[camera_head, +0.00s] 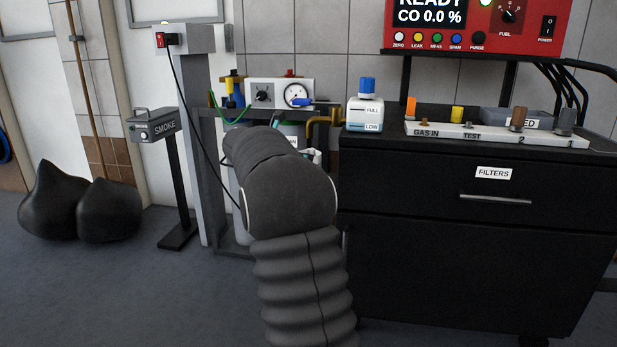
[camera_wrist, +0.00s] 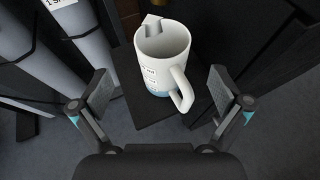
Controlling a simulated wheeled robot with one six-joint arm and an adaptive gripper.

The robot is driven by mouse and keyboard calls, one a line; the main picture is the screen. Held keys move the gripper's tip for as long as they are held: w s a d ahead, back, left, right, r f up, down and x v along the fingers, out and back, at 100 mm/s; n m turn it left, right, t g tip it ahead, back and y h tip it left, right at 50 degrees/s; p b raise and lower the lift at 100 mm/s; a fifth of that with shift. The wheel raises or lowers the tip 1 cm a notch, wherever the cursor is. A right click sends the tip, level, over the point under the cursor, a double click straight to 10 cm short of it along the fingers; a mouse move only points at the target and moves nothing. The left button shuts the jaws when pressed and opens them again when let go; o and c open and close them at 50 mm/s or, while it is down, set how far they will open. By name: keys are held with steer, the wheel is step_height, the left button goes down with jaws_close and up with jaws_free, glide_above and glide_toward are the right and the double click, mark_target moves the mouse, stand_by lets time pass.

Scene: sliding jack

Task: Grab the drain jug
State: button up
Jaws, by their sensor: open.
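The drain jug (camera_wrist: 158,45) is a white, open-topped jug with a spout notch at its far rim and a blue band or liquid at its base. In the wrist view it stands upright on a dark square platform (camera_wrist: 150,122), its handle (camera_wrist: 182,90) pointing down and right toward me. My gripper (camera_wrist: 160,92) is open, with one finger pad on each side of the near part of the jug, apart from it. In the head view my arm hides the gripper and most or all of the jug.
Grey cylinders (camera_wrist: 82,35) stand left of the jug in the wrist view. A black cabinet marked FILTERS (camera_head: 470,235) is on the right, with a small blue-capped bottle (camera_head: 364,114) on top. A SMOKE box (camera_head: 153,127) and black bags (camera_head: 75,210) are left; floor there is clear.

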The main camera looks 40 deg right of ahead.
steer(key=shift+b+x, duration=0.4)
steer(key=shift+x, duration=3)
steer(key=shift+s+f, duration=0.15)
steer(key=c, duration=1.8)
